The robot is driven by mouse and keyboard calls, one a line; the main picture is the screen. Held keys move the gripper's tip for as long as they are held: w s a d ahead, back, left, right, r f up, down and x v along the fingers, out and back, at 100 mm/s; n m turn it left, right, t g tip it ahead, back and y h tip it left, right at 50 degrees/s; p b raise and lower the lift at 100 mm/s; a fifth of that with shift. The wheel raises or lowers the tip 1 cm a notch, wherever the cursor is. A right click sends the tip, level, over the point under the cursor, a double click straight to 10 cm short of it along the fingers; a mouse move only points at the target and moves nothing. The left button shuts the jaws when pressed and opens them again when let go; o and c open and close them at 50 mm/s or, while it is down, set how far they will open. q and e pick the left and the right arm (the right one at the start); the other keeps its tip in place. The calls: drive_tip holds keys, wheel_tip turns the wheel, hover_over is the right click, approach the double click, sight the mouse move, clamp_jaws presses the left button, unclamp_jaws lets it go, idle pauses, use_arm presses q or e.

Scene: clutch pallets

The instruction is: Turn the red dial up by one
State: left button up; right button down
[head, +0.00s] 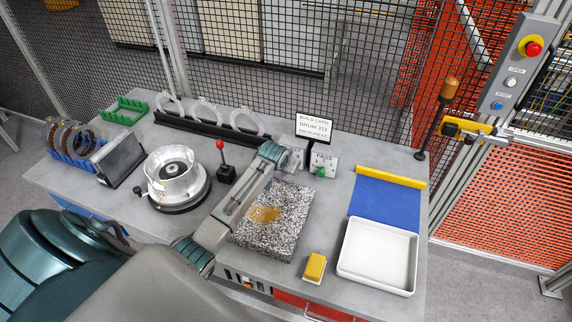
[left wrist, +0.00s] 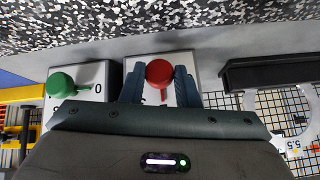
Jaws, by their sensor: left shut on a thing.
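The red dial (left wrist: 159,73) shows in the left wrist view on the front of a pale box (left wrist: 128,66). A thin red pointer runs down from its round knob. My left gripper (left wrist: 159,88) has one finger on each side of the dial and is shut on it. In the head view the left gripper (head: 284,153) is at the box behind the speckled slab and hides the red dial. The dial's scale marks are hidden by the fingers. My right gripper is not in view.
A green dial (left wrist: 62,84) on a neighbouring box has a 0 beside it. A build card (head: 315,125) stands behind the boxes. The speckled slab (head: 300,205) lies close under my left arm. A red-knobbed lever (head: 221,146) and metal drum (head: 174,178) stand left.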

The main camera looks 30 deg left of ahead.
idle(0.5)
use_arm(q)
drive_tip(key=o, duration=0.9)
drive_tip(key=shift+d, duration=0.1)
drive_tip(key=shift+o, duration=0.2)
drive_tip(key=b+v, duration=0.3)
drive_tip(key=v, duration=0.7)
drive_tip(key=shift+s+d+r, duration=0.15)
drive_tip(key=shift+s+r, duration=0.1)
drive_tip(key=shift+r, duration=0.1)
